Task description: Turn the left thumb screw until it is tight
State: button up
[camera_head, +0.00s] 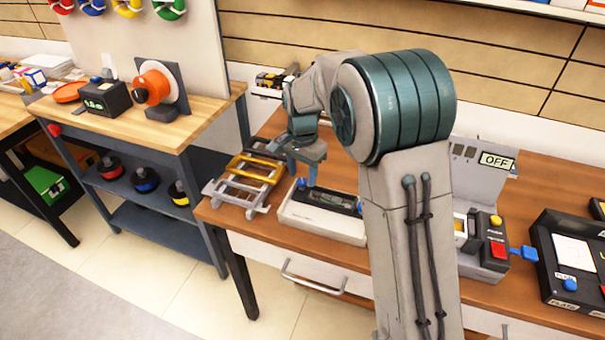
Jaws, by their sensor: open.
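A white base with a dark panel on it (325,201) sits near the front edge of the wooden table. A small blue knob (301,183) stands at its left end and looks like the left thumb screw. The right end of the device is partly hidden by my arm. I cannot tell whether a finger touches the knob, or how tight the screw is.
A metal rack with a yellow bar (250,168) stands close on the left. On the right are a grey machine with an OFF sign (497,161) and a black button panel (572,262). A drawer handle (312,281) juts out below the table's front edge.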

aim_at(302, 180)
notch_tip(302, 180, up, 13)
jog(key=shift+p, duration=0.3)
jog(key=s+d+r+n+t+p, duration=0.2)
jog(key=s+d+r+n, duration=0.1)
jog(key=s+d, duration=0.85)
jog(key=s+d+f+n, duration=0.2)
jog(key=s, duration=0.5)
jog(key=s+d+f+n+p, duration=0.1)
jog(key=s+d+f+n, duration=0.1)
jog(key=s, duration=0.5)
jog(key=shift+s+t, duration=0.15)
jog(key=shift+t, duration=0.25)
